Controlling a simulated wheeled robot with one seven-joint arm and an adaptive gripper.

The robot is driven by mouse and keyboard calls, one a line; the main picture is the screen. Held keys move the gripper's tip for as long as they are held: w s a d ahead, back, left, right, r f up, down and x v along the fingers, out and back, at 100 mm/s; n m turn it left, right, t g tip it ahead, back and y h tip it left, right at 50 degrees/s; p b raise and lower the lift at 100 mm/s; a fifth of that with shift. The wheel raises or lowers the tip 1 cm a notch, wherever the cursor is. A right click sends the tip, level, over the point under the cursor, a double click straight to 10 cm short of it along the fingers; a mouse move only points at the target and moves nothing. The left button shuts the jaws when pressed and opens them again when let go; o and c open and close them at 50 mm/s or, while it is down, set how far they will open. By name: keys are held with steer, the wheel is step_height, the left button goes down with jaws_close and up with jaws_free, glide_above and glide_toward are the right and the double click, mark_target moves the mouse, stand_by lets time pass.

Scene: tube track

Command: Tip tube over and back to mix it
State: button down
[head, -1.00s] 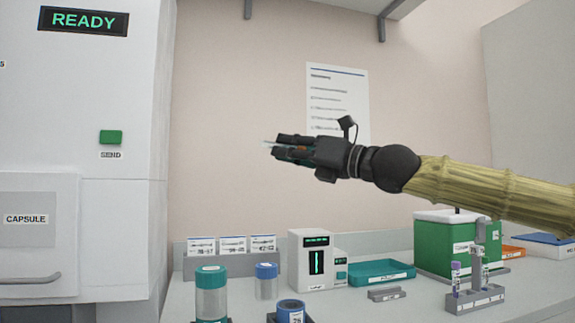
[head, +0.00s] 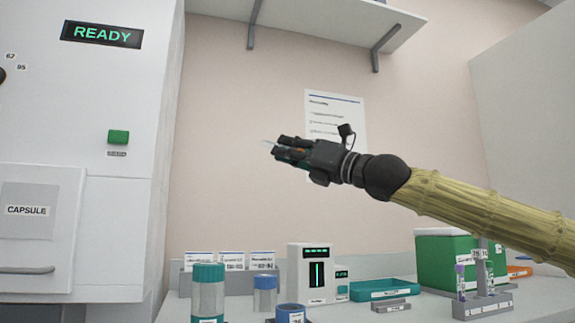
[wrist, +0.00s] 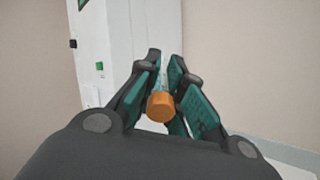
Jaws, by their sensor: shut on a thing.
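My gripper (head: 281,150) is raised above the bench in front of the wall, pointing left and a little upward. It is shut on a tube. The tube's orange cap (wrist: 161,106) shows between the teal finger pads in the wrist view, facing the camera. The clear tube body (wrist: 164,79) runs away from the cap between the fingers. In the head view its clear tip sticks out just left of the fingertips, and the tube lies close to level. What the tube holds is too small to tell.
A tube rack (head: 484,304) with a purple-capped tube stands at the right, by a green box (head: 445,262). A white reader (head: 310,275), a teal tray (head: 385,288) and blue- and teal-lidded containers stand on the bench. A tall white machine (head: 95,150) is left. The air around my gripper is clear.

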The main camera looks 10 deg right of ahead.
steer(key=shift+f+b, duration=0.35)
steer(key=shift+b, duration=0.1)
steer(key=w+f+m+t+h+b, duration=0.15)
steer(key=w+f+m+b, duration=0.45)
steer(key=w+f+b, duration=0.95)
steer(key=s+r+n+p, duration=0.2)
steer(key=s+r, duration=0.3)
steer(key=s+r+n+y+p, duration=0.1)
steer(key=s+r+n+p, duration=0.1)
steer(key=s+r, duration=0.3)
steer(key=s+r+n+y+p, duration=0.1)
steer(key=s+r+n+p, duration=0.1)
steer(key=s+r, duration=0.3)
steer(key=shift+s+a+r+g+y+p, duration=0.15)
steer(key=shift+r+p, duration=0.15)
steer(key=shift+r, duration=0.25)
steer(key=shift+s+d+r+g+y+p, duration=0.15)
steer(key=shift+r+p, duration=0.15)
steer(key=shift+r, duration=0.2)
steer(key=shift+s+r+p, duration=0.1)
steer(key=shift+s+p, duration=0.05)
steer(key=shift+p, duration=0.7)
steer(key=shift+g+p, duration=0.25)
steer(key=shift+p, duration=0.7)
